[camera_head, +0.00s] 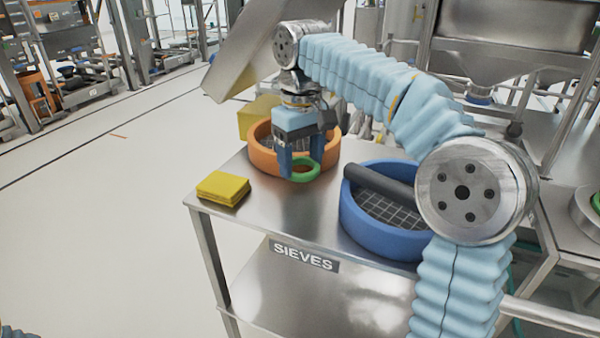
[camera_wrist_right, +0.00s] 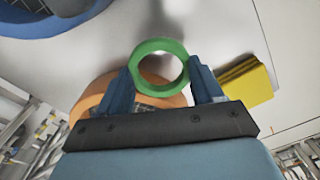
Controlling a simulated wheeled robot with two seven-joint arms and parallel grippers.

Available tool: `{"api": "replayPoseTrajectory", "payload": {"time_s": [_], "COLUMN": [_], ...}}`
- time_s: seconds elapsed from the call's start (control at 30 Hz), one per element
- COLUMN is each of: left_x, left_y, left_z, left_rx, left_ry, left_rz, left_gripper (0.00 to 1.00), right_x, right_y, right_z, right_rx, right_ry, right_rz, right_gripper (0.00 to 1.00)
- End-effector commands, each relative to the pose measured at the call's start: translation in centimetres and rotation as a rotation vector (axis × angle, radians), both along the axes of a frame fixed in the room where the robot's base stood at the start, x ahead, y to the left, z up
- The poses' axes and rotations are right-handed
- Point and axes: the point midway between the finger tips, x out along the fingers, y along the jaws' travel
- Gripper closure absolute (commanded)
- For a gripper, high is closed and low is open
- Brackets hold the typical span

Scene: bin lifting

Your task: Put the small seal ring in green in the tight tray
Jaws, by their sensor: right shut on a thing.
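The small green seal ring (camera_head: 303,176) is between the blue fingers of my right gripper (camera_head: 300,164), which is shut on it. In the head view it is held in front of the near wall of the orange sieve. In the right wrist view the ring (camera_wrist_right: 143,50) shows as a full circle between the fingertips of the gripper (camera_wrist_right: 161,68). The fingers touch or nearly touch its sides. My left gripper is out of view. I cannot make out which thing is the tight tray.
A steel table (camera_head: 270,208) labelled SIEVES carries the round orange sieve (camera_head: 262,160) and a blue sieve (camera_head: 372,232) with a dark cylinder (camera_head: 378,184) across it. Folded yellow cloths (camera_head: 223,188) lie at the left corner. Bare steel lies between the cloths and the blue sieve.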

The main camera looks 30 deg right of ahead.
Motion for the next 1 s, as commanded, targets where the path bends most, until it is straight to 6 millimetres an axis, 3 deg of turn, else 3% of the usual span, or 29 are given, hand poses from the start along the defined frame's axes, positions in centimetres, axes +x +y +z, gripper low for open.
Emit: {"api": "replayPoseTrajectory", "payload": {"time_s": [0.2,0.6,0.63,0.77,0.8,1.0], "left_x": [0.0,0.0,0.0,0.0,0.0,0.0], "left_y": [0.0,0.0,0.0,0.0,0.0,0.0], "left_z": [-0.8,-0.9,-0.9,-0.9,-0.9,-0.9], "left_rx": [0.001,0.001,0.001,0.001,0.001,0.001], "left_ry": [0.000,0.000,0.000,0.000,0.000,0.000], "left_rz": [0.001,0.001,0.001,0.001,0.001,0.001], "left_gripper": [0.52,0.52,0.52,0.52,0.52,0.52], "right_x": [0.5,0.5,0.5,0.5,0.5,0.5], "right_y": [0.0,0.0,0.0,0.0,0.0,0.0], "right_z": [-3.4,-4.0,-4.0,-4.0,-3.9,-3.9], "right_rx": [-0.001,0.000,0.000,0.000,0.000,0.000], "right_ry": [0.003,0.001,0.001,0.001,0.001,0.001], "right_rz": [0.000,0.000,0.000,0.000,0.000,0.000], "right_gripper": [0.63,0.63,0.32,0.13,0.08,0.08]}}
